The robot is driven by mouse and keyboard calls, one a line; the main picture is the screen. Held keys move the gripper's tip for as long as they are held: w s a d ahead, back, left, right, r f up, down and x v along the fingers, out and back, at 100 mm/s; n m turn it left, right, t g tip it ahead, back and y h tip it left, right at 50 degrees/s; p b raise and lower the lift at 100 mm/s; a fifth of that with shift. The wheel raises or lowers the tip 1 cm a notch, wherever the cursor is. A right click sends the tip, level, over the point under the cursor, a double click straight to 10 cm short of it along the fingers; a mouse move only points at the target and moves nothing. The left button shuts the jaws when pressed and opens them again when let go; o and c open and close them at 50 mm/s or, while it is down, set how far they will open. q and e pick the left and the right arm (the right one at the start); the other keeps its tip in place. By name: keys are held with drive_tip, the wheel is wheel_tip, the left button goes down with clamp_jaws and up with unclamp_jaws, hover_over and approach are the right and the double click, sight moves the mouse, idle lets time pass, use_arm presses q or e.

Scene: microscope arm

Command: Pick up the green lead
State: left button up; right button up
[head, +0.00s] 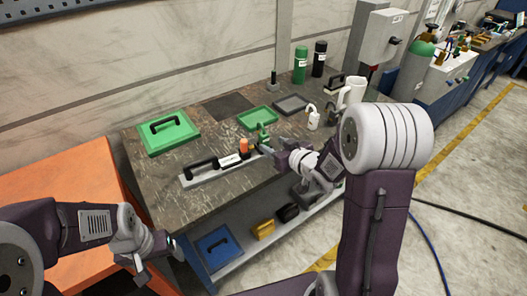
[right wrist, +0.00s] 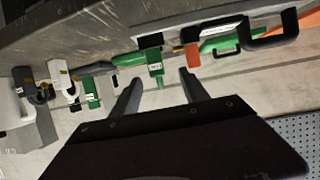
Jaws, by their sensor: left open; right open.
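The green lead (head: 263,132) shows as a small upright green piece on the workbench, just beyond my right gripper. In the right wrist view a green piece with a pale label (right wrist: 155,66) lies between the lines of the fingers, ahead of the tips; contact cannot be told. My right gripper (head: 268,148) is open and empty, and it also shows in the right wrist view (right wrist: 161,78). An orange piece (head: 244,147) stands just left of it, at the end of a pale holder (head: 205,178) with a black handle. My left gripper (head: 161,264) is open and empty, low beside the bench.
The workbench (head: 160,188) also holds a green lidded case (head: 185,134), a green tray (head: 247,123), a grey tray (head: 291,104) and a white bottle (head: 313,121). Green and black bottles stand at the back. A shelf below carries blue, yellow and black items.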

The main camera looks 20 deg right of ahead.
sight(266, 139)
drive_tip(key=x, duration=0.3)
drive_tip(key=shift+d+f, duration=0.1)
drive_tip(key=shift+w+f, duration=0.15)
drive_tip(key=shift+w, duration=0.25)
drive_tip(key=shift+w+f, duration=0.1)
drive_tip(key=shift+w, duration=0.05)
drive_tip(key=x, duration=0.5)
drive_tip(key=shift+d+f, duration=0.1)
drive_tip(key=shift+d, duration=0.15)
drive_tip(key=shift+c, duration=0.3)
clamp_jaws()
